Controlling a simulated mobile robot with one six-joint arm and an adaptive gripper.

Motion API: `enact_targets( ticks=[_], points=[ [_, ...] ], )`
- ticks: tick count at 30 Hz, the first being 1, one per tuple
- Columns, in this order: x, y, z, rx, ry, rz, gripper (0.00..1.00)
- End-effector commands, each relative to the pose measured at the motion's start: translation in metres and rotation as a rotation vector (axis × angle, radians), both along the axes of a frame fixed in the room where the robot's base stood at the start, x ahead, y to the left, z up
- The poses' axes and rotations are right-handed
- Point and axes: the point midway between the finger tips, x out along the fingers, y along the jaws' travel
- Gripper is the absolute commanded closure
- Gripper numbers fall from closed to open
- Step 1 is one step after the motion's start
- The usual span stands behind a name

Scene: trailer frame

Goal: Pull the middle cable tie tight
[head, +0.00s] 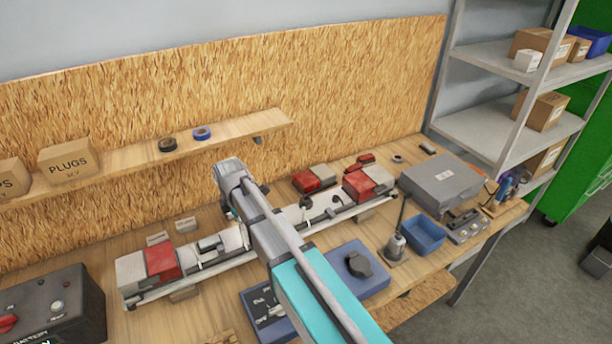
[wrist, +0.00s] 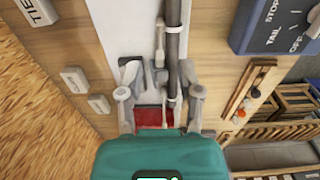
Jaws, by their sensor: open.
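The trailer frame, a white and red beam (head: 130,270), lies along the bench in the head view; my arm crosses over its middle. In the wrist view a dark cable (wrist: 173,45) runs along the white beam (wrist: 135,40). A pale narrow strip (wrist: 160,48), apparently a tie's tail, stands beside the cable. A white band (wrist: 172,101) crosses the cable nearer my wrist. I cannot tell which tie is the middle one. My gripper (wrist: 158,76) is open, its fingers on either side of the strip and cable. In the head view my arm hides most of it.
A blue tray (head: 425,232), a grey case (head: 440,182) and a small pump-like tool (head: 396,246) stand at the right. A dark control box (head: 55,305) is at front left. A shelf with a PLUGS box (head: 66,160) runs behind. Small white boxes (wrist: 75,80) lie beside the beam.

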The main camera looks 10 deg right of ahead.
Motion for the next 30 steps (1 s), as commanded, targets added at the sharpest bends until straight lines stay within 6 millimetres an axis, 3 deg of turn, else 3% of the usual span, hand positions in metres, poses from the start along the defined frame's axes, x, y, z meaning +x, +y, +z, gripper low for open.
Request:
enact_targets(
  ticks=[3,30],
  points=[
    [0.000,0.000,0.015,0.000,0.000,0.000,0.54],
    [0.000,0.000,0.086,0.000,0.000,0.000,0.54]
  ],
)
